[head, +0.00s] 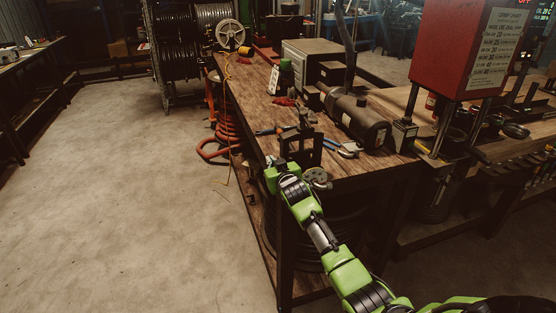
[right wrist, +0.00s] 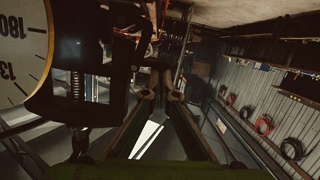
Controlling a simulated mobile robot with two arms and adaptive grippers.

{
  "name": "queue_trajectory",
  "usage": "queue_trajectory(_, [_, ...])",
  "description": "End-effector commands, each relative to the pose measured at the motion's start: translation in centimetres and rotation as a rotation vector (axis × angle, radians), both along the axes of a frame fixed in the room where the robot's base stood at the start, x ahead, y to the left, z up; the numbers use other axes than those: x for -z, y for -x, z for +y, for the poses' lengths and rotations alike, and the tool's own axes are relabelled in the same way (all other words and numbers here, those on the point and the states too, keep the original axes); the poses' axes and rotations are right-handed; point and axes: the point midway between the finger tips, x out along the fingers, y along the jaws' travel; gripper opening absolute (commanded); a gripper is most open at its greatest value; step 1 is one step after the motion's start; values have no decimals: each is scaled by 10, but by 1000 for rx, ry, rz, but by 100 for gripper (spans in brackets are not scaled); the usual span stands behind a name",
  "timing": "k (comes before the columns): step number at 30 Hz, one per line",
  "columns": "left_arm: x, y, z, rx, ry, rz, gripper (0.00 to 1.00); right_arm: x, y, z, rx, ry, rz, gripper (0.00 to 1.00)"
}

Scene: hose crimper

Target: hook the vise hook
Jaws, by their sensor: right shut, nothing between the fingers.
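The vise (head: 303,147) is a dark upright frame at the near corner of the wooden bench. In the right wrist view, a black frame with a threaded or spring-wound rod (right wrist: 77,88), likely part of the vise, stands close on the left. I cannot make out the hook itself in either view. My right gripper (head: 281,165) is beside the vise, low on its left side. Its fingers (right wrist: 161,85) come together in the right wrist view, shut and empty. Whether they touch the vise cannot be told. My left gripper is not in view.
A dial (right wrist: 22,55) with numbers fills the left of the wrist view. On the bench, a dark motor-like cylinder (head: 358,121) and blue-handled pliers (head: 332,145) lie near the vise. A red press (head: 465,45) stands at right.

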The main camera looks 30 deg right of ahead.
Motion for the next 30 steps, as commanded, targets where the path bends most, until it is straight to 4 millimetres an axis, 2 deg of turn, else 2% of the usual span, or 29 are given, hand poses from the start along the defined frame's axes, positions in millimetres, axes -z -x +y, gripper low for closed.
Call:
queue_trajectory(1, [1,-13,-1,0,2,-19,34,3,0,1,0,33,9,0])
queue_trajectory(5, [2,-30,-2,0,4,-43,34,6,0,2,0,112,28,0])
queue_trajectory(8, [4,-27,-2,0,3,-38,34,7,0,2,1,117,28,0])
queue_trajectory(17, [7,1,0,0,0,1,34,9,0,3,0,114,28,0])
queue_trajectory(30, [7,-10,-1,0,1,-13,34,10,0,3,0,112,28,0])
